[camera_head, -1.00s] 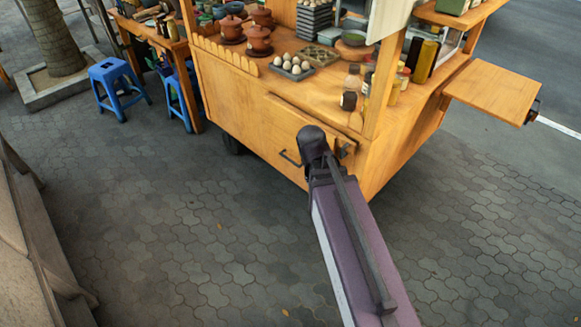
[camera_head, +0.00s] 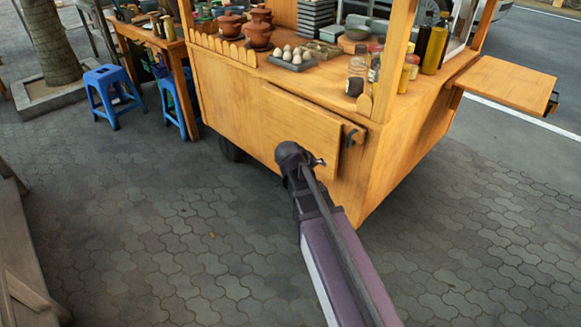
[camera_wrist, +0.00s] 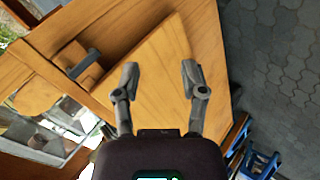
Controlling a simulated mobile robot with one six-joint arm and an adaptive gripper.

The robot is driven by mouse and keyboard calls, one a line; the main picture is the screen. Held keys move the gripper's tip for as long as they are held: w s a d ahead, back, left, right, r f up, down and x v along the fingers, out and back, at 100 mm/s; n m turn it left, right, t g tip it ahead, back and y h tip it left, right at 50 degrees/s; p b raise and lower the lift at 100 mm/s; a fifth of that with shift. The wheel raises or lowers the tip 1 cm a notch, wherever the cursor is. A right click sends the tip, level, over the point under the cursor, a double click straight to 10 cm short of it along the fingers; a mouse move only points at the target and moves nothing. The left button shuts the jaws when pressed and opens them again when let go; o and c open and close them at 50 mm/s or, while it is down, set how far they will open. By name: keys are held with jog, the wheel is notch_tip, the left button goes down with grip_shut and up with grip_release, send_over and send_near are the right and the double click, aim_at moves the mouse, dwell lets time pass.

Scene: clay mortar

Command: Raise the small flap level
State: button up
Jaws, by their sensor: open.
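The small wooden flap (camera_head: 299,122) lies flat and upright against the front of the cart in the head view. A dark bracket (camera_head: 353,135) sits by its upper right corner. In the wrist view the flap (camera_wrist: 158,55) fills the middle, with the dark bracket (camera_wrist: 86,65) to its left. My gripper (camera_wrist: 160,72) is open, its two fingers apart over the flap face with nothing between them. Whether the fingertips touch the wood I cannot tell. In the head view my arm covers the flap's lower part, and its handle and my fingers are hidden.
The cart top holds clay pots (camera_head: 257,35), a tray of eggs (camera_head: 291,60) and bottles (camera_head: 433,45). A side shelf (camera_head: 508,84) sticks out level at the right. Blue stools (camera_head: 112,93) stand at the left. Paving in front is free.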

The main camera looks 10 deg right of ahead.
jog(key=w+a+f+n+t+h+b, duration=0.1)
jog(key=w+a+f+n+t+b, duration=0.3)
jog(key=w+f+b, duration=0.4)
jog(key=w+a+f+n+t+h+b, duration=0.1)
jog(key=w+a+f+n+t+b, duration=0.4)
jog(key=b, duration=1.7)
jog(key=shift+w+a+f+t, duration=0.6)
jog(key=shift+w+a+f, duration=0.55)
jog(key=shift+w+f, duration=1.4)
jog(key=shift+s+f, duration=0.15)
jog(key=shift+f, duration=0.1)
jog(key=x, duration=1.3)
jog(key=shift+d, duration=0.3)
grip_shut()
